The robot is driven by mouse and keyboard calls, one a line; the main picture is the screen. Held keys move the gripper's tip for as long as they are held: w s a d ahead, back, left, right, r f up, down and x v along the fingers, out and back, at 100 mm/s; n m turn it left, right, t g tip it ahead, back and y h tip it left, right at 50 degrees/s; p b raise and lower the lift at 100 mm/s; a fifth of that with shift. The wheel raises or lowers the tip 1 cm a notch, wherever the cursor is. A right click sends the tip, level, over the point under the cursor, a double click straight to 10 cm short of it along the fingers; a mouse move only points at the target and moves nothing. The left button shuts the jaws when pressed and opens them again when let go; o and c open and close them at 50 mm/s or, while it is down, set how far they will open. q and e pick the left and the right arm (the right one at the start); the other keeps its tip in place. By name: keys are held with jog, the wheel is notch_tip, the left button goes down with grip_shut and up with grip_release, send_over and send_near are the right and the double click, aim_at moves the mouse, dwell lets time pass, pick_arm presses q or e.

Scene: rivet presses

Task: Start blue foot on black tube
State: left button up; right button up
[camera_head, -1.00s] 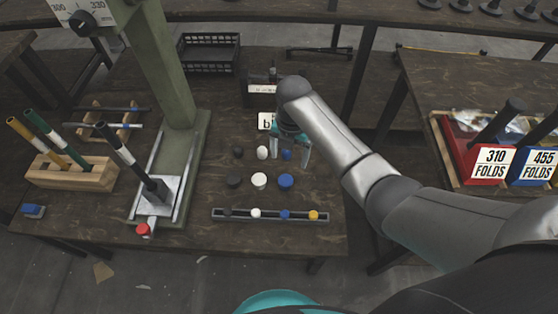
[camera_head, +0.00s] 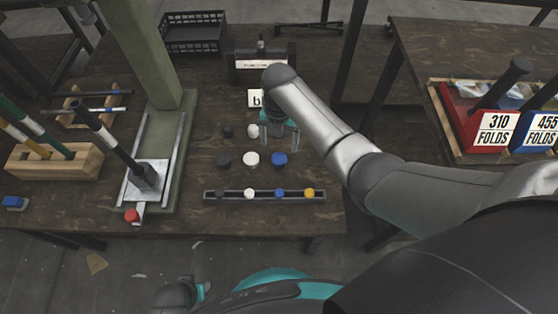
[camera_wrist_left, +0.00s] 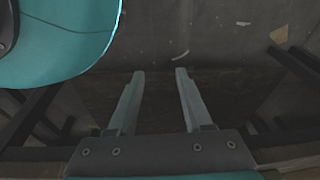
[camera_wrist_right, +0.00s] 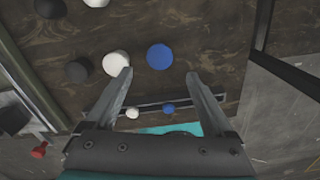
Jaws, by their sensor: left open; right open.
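A larger blue foot (camera_head: 280,159) sits on the table at the right end of a row with a white and a dark one. In the right wrist view it shows as a blue disc (camera_wrist_right: 159,56) just beyond and between my open fingertips. My right gripper (camera_head: 279,142) is empty and hangs over the back row of smaller feet, hiding most of the small blue one there. My left gripper (camera_wrist_left: 158,73) is open and empty over the floor.
The green press column (camera_head: 158,60) stands left of the feet. A rail (camera_head: 264,196) with dark, white, blue and yellow pieces lies in front. A wooden block (camera_head: 52,164) holds other tubes. A black crate (camera_head: 192,36) and a labelled dark box (camera_head: 262,62) stand behind.

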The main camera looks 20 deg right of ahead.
aim_at(279, 159)
jog(key=shift+f+b, duration=0.7)
jog(key=shift+f, duration=0.65)
jog(key=shift+f+b, duration=0.3)
jog(key=shift+f, duration=0.2)
jog(key=shift+s+f+b, duration=0.1)
jog(key=shift+f+b, duration=0.3)
jog(key=shift+f, duration=0.2)
notch_tip(279, 159, down, 3)
jog(key=b, duration=0.2)
jog(key=shift+a+f+b, duration=0.15)
jog(key=shift+f+b, duration=0.05)
jog(key=shift+b, duration=0.1)
pick_arm(q)
jog(key=w+d+r, duration=0.1)
jog(key=w+r, duration=0.1)
jog(key=r, duration=0.3)
jog(key=w+d+r+t, duration=0.1)
jog(key=w+r, duration=0.2)
jog(key=r, duration=0.3)
jog(key=shift+w+d+r, duration=0.2)
jog(key=shift+w+d, duration=0.1)
pick_arm(e)
jog(key=shift+f, duration=0.3)
jog(key=shift+c, duration=0.2)
jog(key=c, duration=1.3)
